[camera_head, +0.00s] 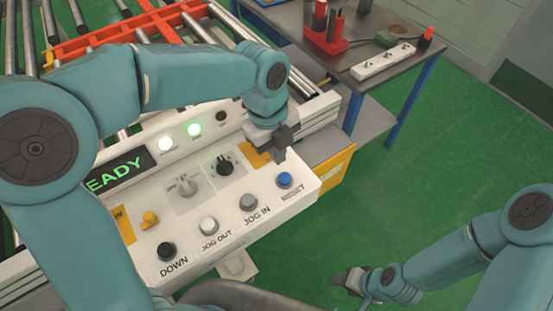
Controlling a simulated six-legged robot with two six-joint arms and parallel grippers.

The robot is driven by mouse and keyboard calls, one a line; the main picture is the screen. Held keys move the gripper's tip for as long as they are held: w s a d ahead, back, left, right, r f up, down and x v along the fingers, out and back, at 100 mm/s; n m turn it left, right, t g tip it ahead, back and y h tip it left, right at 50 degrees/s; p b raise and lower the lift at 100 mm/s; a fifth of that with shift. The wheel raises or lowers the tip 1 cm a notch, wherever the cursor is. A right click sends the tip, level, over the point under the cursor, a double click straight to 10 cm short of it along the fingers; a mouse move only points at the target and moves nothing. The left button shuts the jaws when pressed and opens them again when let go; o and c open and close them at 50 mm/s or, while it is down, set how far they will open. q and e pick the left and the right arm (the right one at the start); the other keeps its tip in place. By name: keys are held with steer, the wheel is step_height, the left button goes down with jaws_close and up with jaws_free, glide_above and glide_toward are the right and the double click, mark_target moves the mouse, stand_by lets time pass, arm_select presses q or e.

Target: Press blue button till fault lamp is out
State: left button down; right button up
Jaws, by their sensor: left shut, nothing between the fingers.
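The blue button (284,180) sits at the right end of the white control panel (205,255), above the label RESET. My left gripper (281,146) is shut and empty, just behind the button in the picture and apart from it.
A roller conveyor with an orange frame (98,37) lies behind. A table (370,45) holds a red tool holder and white power strip. Green floor is clear at right.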

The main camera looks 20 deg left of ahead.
arm_select(q)
steer(key=r, duration=0.6)
steer(key=shift+s+a, duration=0.1)
steer(key=shift+a, duration=0.15)
steer(key=shift+f, duration=0.1)
